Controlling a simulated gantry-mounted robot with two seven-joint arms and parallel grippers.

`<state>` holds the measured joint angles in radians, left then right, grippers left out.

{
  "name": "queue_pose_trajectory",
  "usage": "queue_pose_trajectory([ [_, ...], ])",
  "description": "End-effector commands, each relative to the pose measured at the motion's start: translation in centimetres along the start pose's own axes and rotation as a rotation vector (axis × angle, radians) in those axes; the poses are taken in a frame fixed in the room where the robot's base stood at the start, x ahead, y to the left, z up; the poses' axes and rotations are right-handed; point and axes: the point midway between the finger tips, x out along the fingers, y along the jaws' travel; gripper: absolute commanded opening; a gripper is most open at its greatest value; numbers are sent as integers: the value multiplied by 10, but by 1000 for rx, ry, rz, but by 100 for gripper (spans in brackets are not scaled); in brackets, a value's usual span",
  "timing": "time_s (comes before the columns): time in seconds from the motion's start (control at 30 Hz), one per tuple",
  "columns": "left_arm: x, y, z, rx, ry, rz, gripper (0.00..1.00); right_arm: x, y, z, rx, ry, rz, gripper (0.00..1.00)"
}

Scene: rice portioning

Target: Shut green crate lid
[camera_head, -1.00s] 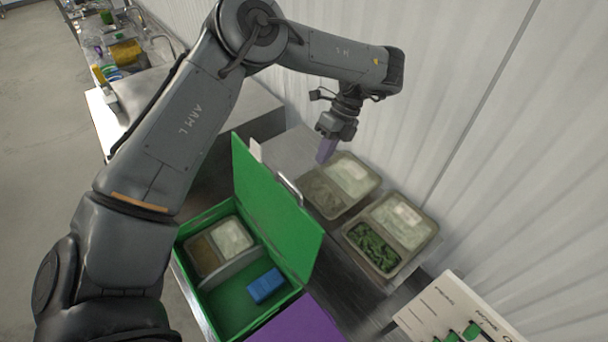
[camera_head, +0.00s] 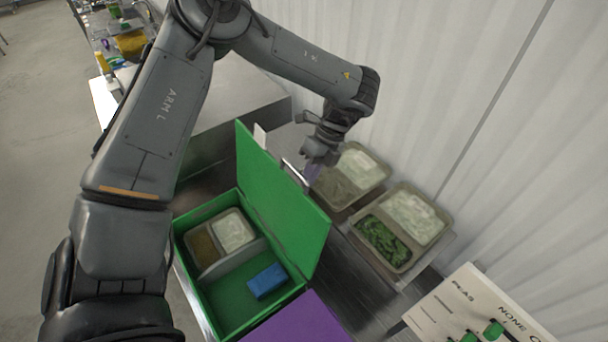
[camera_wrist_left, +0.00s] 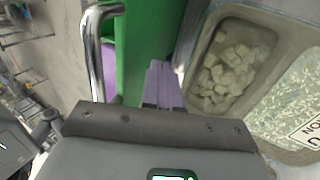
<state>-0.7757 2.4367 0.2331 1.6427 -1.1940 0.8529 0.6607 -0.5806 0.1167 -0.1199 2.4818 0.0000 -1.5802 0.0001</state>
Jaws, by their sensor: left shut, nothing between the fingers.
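The green crate (camera_head: 186,262) stands open on the metal counter. Its green lid (camera_head: 283,205) is raised, standing steeply along the crate's right side, with a metal handle on its outer face. A two-part food tray (camera_head: 201,267) and a blue block (camera_head: 267,281) are inside the crate. My left gripper (camera_head: 313,172), with purple fingers, is shut and empty behind the lid, on its outer side. In the left wrist view the shut fingers (camera_wrist_left: 163,84) point along the green lid (camera_wrist_left: 146,50), with the handle (camera_wrist_left: 94,50) to their left; whether they touch the lid I cannot tell. My right gripper is not in view.
A purple surface (camera_head: 300,322) adjoins the crate at the bottom. A white panel (camera_head: 452,300) with green knobs is at lower right. A corrugated wall bounds the right.

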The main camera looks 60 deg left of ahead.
Motion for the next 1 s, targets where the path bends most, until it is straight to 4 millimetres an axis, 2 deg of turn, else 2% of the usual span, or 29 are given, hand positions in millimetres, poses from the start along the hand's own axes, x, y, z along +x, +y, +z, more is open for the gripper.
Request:
queue_pose_trajectory([
  [0.2,4,16,0,0,0,0,0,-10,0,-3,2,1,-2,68],
  [0.77,6,19,1,-1,0,-3,0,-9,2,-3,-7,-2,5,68],
  [1.0,8,33,3,-5,2,-44,0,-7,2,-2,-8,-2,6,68],
])
